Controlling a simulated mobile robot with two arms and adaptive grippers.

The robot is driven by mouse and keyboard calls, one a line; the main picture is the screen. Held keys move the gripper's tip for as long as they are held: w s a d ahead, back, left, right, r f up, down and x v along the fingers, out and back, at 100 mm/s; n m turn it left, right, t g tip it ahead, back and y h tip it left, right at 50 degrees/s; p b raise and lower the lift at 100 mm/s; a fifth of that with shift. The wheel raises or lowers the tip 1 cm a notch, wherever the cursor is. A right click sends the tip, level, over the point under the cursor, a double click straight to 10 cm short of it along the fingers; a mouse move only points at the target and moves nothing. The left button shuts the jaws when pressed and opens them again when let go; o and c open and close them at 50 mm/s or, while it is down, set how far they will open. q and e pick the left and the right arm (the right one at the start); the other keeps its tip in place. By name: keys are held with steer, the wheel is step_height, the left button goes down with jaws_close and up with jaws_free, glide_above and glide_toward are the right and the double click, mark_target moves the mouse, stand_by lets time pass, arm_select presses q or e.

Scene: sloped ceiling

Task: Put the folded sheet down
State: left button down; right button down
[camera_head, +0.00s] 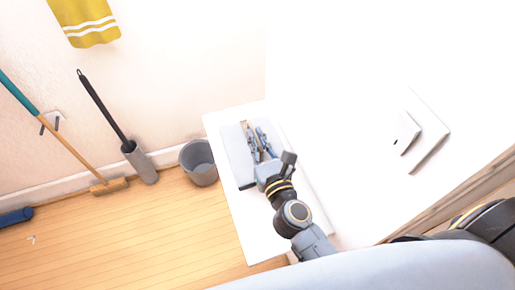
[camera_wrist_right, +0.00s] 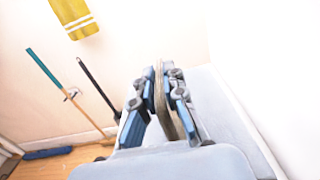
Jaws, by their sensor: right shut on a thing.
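My right gripper (camera_head: 258,140) reaches over a white surface (camera_head: 219,128). Its fingers (camera_wrist_right: 160,95) are shut on a thin, greyish-beige folded piece, which I take for the folded sheet (camera_wrist_right: 183,108). In the wrist view it stands edge-on between the blue-grey fingers, which hide part of it. In the head view only a narrow brownish strip of it shows. A pale grey flat area (camera_head: 235,155) lies under the gripper. I cannot tell whether the sheet touches it. My left gripper is not in view.
A grey bucket (camera_head: 199,165) stands on the wooden floor beside the white surface. A broom (camera_head: 65,145) and a black-handled tool (camera_head: 105,115) lean on the wall. A yellow towel (camera_head: 88,22) hangs above. White stepped blocks (camera_head: 425,125) are at the right.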

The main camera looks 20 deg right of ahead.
steer(key=shift+w+d+f, duration=0.1)
steer(key=shift+w+f, duration=0.3)
steer(key=shift+f, duration=0.05)
steer(key=f+b, duration=0.3)
steer(key=b, duration=0.1)
steer(key=shift+w+d+f, duration=0.15)
steer(key=shift+w+f, duration=0.15)
steer(key=shift+f, duration=0.05)
steer(key=shift+f, duration=0.2)
steer(key=c, duration=1.4)
jaws_free()
